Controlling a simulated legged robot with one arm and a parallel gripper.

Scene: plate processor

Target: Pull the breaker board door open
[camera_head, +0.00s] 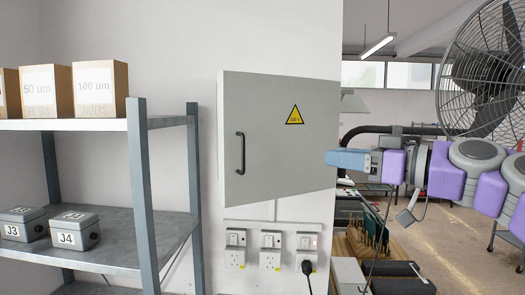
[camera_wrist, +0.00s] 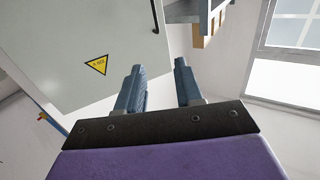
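The breaker board door (camera_head: 270,150) is a light grey panel on the white wall, with a yellow warning triangle (camera_head: 295,115) and a black vertical handle (camera_head: 240,153) near its left edge. It looks shut. My gripper (camera_head: 332,158) is at the right of the door, apart from the handle. In the wrist view its two blue fingers (camera_wrist: 158,78) are spread with nothing between them. The door (camera_wrist: 60,35) shows at the left of that view, with the triangle (camera_wrist: 97,64) and part of the handle (camera_wrist: 154,14) near the top.
A grey shelf unit (camera_head: 140,195) stands left of the door with filter boxes (camera_head: 98,88) and grey boxes (camera_head: 74,231) on it. Sockets (camera_head: 270,250) with a black plug (camera_head: 307,268) sit below the door. A large fan (camera_head: 485,65) stands at the right.

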